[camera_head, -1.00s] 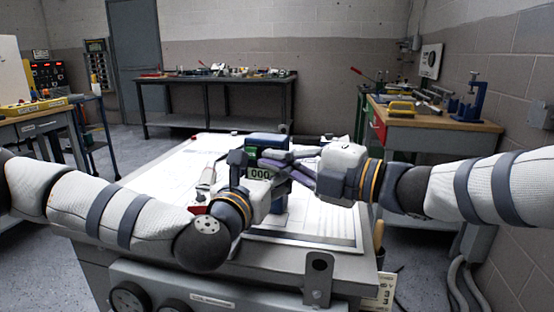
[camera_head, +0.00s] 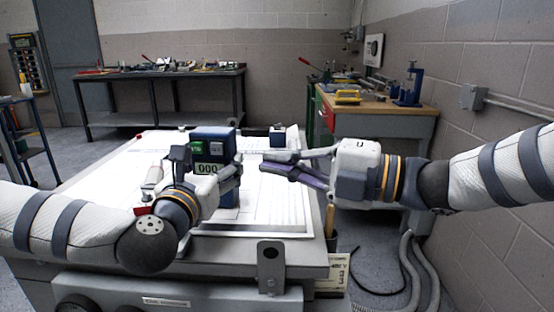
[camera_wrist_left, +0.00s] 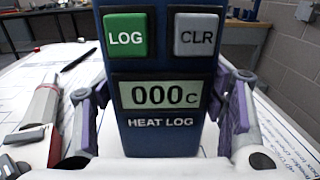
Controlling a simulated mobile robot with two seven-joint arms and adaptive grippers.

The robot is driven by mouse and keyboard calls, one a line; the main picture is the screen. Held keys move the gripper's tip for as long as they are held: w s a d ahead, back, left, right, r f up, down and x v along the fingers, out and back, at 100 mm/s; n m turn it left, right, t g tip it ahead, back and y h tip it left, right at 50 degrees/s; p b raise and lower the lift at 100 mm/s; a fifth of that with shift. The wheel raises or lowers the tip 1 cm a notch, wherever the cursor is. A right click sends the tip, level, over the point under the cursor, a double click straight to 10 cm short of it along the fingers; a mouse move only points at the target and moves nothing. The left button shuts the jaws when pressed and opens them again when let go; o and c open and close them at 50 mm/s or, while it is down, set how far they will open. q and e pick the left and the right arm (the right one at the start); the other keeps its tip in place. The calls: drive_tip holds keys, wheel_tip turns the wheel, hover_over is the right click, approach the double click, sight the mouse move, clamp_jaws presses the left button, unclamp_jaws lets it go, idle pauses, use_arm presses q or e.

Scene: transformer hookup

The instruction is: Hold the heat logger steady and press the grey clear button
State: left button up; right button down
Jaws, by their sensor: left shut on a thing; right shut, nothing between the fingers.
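The heat logger (camera_head: 213,146) is a dark blue upright box on the paper-covered table. In the left wrist view the heat logger (camera_wrist_left: 165,80) shows a green LOG button (camera_wrist_left: 126,37), the grey CLR button (camera_wrist_left: 198,35) and a display (camera_wrist_left: 160,94) reading 000 C. My left gripper (camera_head: 208,176) is shut on the heat logger, one finger at each side of its lower body. My right gripper (camera_head: 268,163) is shut and empty, to the right of the logger and apart from it.
White drawing sheets cover the table (camera_head: 90,190). A small dark block-like object (camera_head: 277,137) stands behind the right gripper. A red-and-grey tool (camera_wrist_left: 38,122) lies left of the logger, near a black pen (camera_wrist_left: 78,60). Workbenches stand at the back and right.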

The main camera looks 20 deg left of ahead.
use_arm(q)
drive_tip(key=o, duration=1.4)
drive_tip(key=shift+a, duration=0.1)
